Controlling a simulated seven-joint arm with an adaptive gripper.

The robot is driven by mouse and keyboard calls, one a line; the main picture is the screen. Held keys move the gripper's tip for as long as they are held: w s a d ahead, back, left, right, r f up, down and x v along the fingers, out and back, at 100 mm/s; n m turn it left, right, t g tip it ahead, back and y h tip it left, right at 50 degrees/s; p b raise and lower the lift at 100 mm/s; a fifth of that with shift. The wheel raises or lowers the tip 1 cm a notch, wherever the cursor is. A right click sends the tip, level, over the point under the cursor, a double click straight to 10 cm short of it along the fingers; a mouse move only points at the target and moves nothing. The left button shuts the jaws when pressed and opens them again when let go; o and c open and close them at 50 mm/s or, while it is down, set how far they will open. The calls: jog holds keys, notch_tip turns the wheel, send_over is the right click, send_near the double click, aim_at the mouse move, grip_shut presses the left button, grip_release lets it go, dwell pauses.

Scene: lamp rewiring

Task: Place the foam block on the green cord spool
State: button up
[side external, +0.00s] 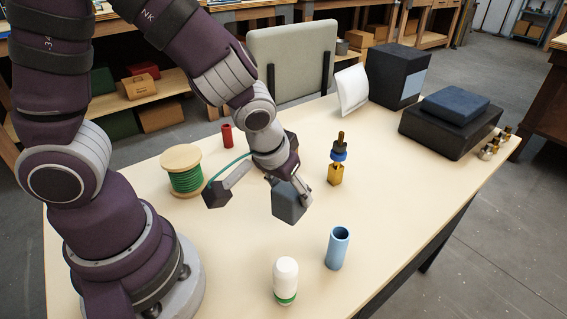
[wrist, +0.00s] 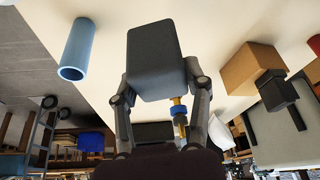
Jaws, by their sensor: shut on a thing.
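My gripper (side external: 290,188) is shut on a dark grey foam block (side external: 288,204) and holds it above the table, right of the spool. In the wrist view the foam block (wrist: 158,62) sits between the two fingers of my gripper (wrist: 162,82). The green cord spool (side external: 184,182) stands upright at the left of the table, with a pale wooden top flange (side external: 181,157) and green cord wound below it. The foam block is apart from the spool. The spool cannot be made out in the wrist view.
A blue open tube (side external: 338,248) and a white bottle with a green band (side external: 286,279) stand in front. A yellow-and-blue tool (side external: 337,165) stands behind right of the block. A red cylinder (side external: 227,134) is behind the spool. Black boxes (side external: 397,75) stand at the back right.

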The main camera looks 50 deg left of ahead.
jog(key=a+r+n+g+y, duration=0.1)
jog(key=a+r+n, duration=0.2)
jog(key=a+n, duration=0.3)
jog(key=a+r+n+g+y, duration=0.1)
jog(key=a+r+n+y, duration=0.15)
jog(key=a, duration=0.65)
jog(key=s+a+r+n+g, duration=0.4)
jog(key=s+a+r+n, duration=0.1)
jog(key=s+a+n, duration=0.4)
jog(key=n, duration=0.2)
send_over(173, 152)
jog(key=d, duration=0.2)
jog(key=shift+m+h, duration=0.25)
jog(key=shift+h, duration=0.1)
jog(key=f, duration=0.7)
jog(key=shift+w+d+f, duration=0.1)
jog(key=shift+w, duration=0.2)
jog(key=shift+w+f, duration=0.1)
jog(key=shift+f, duration=0.3)
jog(key=shift+f, duration=0.15)
jog(key=o, duration=0.8)
jog(key=shift+c, duration=0.2)
